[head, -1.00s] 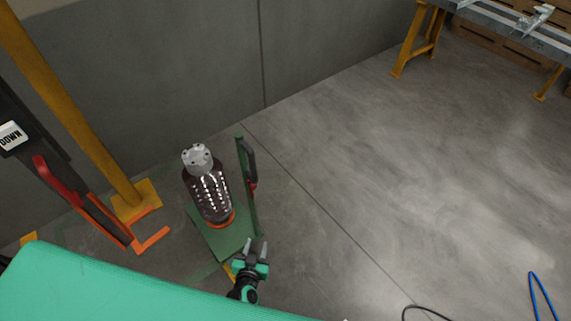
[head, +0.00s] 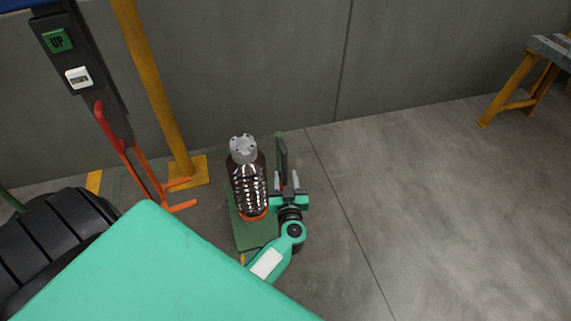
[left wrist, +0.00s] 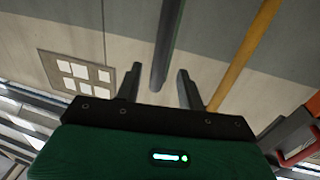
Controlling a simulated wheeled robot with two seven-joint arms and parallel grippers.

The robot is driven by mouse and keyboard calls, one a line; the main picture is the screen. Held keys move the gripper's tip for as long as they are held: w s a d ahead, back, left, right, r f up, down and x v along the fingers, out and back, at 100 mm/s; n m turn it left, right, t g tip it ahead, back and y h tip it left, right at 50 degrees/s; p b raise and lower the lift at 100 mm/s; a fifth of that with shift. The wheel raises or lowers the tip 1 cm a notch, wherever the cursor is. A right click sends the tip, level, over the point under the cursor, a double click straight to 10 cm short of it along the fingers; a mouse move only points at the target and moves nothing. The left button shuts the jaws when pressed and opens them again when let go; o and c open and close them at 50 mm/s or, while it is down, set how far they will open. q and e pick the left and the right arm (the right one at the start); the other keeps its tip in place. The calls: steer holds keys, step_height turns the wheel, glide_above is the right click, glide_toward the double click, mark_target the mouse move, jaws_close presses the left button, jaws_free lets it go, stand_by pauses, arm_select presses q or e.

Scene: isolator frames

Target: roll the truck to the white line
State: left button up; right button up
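The truck is a small green platform (head: 256,235) on the floor by the wall, with a dark ribbed canister (head: 248,185) with a grey top standing on it. A dark upright handle (head: 283,160) rises at its right side. My left gripper (head: 289,184) is at this handle. In the left wrist view a dark bar (left wrist: 163,45), which looks like the handle, lies between the open fingers (left wrist: 160,85), with a gap on each side. The fingers do not appear closed on it. I see no white line. My right gripper is out of view.
A yellow post (head: 150,85) and a dark control column (head: 80,65) with orange-red bars stand left of the truck. A black tyre (head: 50,240) is at lower left. A yellow-legged bench (head: 515,90) is far right. The grey floor right of the truck is clear.

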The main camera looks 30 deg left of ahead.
mark_target(285, 167)
arm_select(q)
steer(key=x, duration=0.6)
jaws_close()
